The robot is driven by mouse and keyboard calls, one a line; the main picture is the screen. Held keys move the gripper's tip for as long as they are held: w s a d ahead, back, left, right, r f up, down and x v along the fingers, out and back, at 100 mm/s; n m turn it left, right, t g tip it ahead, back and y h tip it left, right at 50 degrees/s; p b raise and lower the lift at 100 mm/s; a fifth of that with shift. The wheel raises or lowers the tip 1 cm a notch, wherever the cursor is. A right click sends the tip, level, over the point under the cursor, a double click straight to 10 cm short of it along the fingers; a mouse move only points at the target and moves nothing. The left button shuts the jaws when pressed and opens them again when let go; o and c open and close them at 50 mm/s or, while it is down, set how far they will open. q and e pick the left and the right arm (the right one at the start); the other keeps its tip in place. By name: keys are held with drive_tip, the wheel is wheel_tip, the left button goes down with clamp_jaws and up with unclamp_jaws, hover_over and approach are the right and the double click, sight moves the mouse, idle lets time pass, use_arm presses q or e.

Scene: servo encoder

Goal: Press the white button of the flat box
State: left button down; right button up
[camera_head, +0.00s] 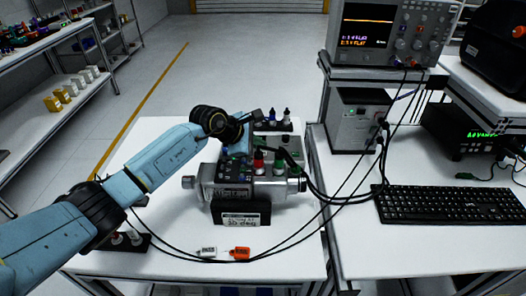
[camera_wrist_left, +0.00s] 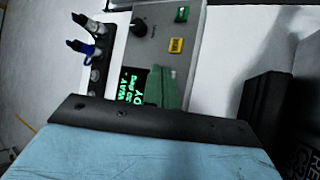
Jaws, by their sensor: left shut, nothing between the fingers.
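A grey flat box (camera_wrist_left: 160,45) shows in the left wrist view, with a black knob, a green button (camera_wrist_left: 182,14), a yellow button (camera_wrist_left: 176,45) and a lit green text display (camera_wrist_left: 131,87). I cannot make out a white button; part of the panel is hidden behind my gripper. My left gripper (camera_wrist_left: 168,72) is shut and empty, over the panel beside the display. In the head view my left arm reaches over the equipment on the white table and hides much of the box. My right gripper is not in view.
A servo unit (camera_head: 283,187) with a dark front sign (camera_head: 241,216) stands on the table. A rack with coloured plugs (camera_head: 272,125) is behind it. Black cables run right. White and orange tags (camera_head: 239,253) lie in front. A keyboard (camera_head: 450,204) and oscilloscope (camera_head: 390,30) are at right.

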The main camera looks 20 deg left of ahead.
use_arm(q)
drive_tip(key=shift+r+p, duration=1.6)
drive_tip(key=shift+r, duration=0.95)
